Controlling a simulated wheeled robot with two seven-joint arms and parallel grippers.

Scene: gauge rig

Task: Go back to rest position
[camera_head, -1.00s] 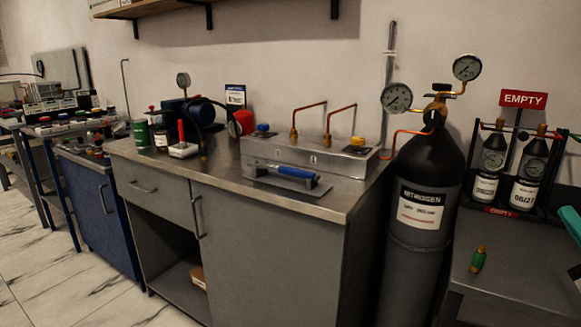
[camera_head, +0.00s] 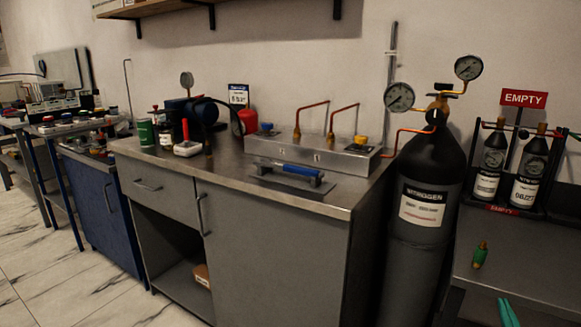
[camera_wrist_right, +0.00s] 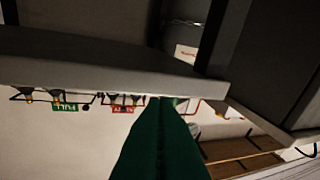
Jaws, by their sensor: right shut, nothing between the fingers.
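My right gripper (camera_head: 508,312) shows as teal fingertips at the bottom right of the head view, in front of the right-hand bench. Its fingers are together and empty. In the right wrist view the green fingers (camera_wrist_right: 160,105) fill the lower middle, with nothing held between them. That view looks upside down, with a bench edge (camera_wrist_right: 90,68) across it. My left gripper is in neither current view.
A black nitrogen cylinder (camera_head: 425,215) with gauges stands between the benches. A green fitting (camera_head: 480,255) lies on the right bench (camera_head: 520,275), before a rack of bottles under an EMPTY sign (camera_head: 523,98). The metal bench (camera_head: 225,170) carries a manifold (camera_head: 310,152) and tools.

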